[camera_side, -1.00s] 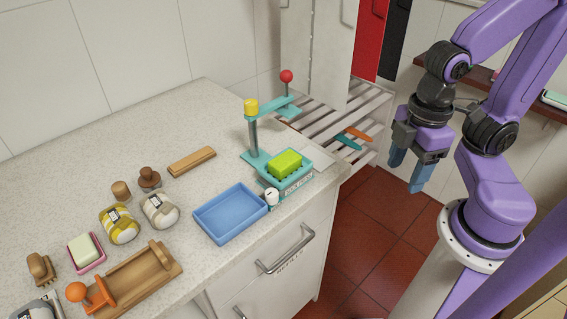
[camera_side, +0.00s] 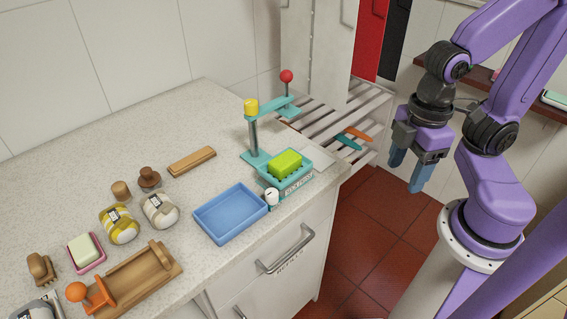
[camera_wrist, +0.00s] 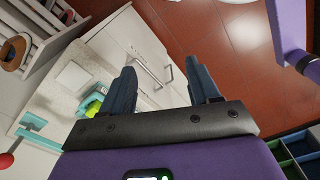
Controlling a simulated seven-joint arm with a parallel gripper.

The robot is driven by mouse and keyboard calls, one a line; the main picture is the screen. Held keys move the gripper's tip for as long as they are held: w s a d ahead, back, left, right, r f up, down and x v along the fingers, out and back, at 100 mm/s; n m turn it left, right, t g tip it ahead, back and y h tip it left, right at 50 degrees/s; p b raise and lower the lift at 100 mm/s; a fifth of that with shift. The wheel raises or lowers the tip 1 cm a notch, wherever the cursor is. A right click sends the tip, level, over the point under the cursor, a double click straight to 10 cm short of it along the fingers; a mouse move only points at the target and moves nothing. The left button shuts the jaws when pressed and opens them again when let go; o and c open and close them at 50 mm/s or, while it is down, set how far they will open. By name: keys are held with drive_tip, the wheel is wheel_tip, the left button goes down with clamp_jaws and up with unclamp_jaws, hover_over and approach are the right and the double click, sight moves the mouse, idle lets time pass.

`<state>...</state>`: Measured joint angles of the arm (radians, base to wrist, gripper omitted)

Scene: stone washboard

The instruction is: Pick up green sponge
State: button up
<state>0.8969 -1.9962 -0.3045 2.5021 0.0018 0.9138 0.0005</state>
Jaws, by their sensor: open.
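The green sponge (camera_side: 285,163) is a bright lime block. It sits in the teal tray of a press stand (camera_side: 256,160) near the right end of the counter. In the wrist view a part of the sponge (camera_wrist: 93,108) shows at the left, partly hidden behind a finger. My gripper (camera_side: 405,180) hangs over the floor to the right of the counter, well apart from the sponge, fingers pointing down. In the wrist view its two blue-grey fingers (camera_wrist: 162,85) are spread apart with nothing between them.
The press has a yellow knob (camera_side: 251,106) and a red ball lever (camera_side: 286,76) above the sponge. A blue tray (camera_side: 230,214) and a small white bottle (camera_side: 271,197) stand beside it. A slatted rack (camera_side: 330,120) is behind.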

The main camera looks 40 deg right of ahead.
drive_tip(key=o, duration=0.5)
drive_tip(key=shift+c, duration=0.2)
drive_tip(key=a+f+m+y, duration=0.3)
drive_tip(key=a+f+y, duration=0.1)
drive_tip(key=a, duration=0.6)
drive_tip(key=m+t+h, duration=0.4)
drive_tip(key=m+t, duration=0.6)
drive_tip(key=t, duration=0.3)
approach(291, 163)
drive_tip(key=w, duration=0.2)
drive_tip(key=shift+f+x, duration=0.2)
drive_tip(key=shift+x, duration=1.7)
drive_tip(key=shift+f+x, duration=0.15)
drive_tip(key=shift+x, duration=1.7)
